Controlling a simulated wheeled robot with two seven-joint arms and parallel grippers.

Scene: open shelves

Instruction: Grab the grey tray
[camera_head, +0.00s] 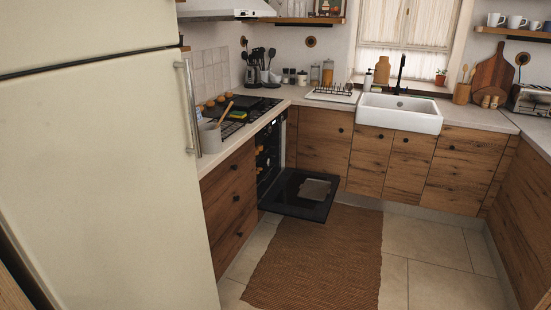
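A flat grey tray (315,189) lies on the inner face of the open oven door (298,195). The door is folded down, low above the floor, at the front of the oven below the stove. The tray looks like a pale rectangle from here; its depth is too small to tell. Neither of my grippers shows in the head view.
A tall cream fridge (95,170) fills the left side. A brown woven rug (315,260) covers the floor in front of the oven door. Wooden cabinets (400,160) run along the back and right. The middle floor is clear.

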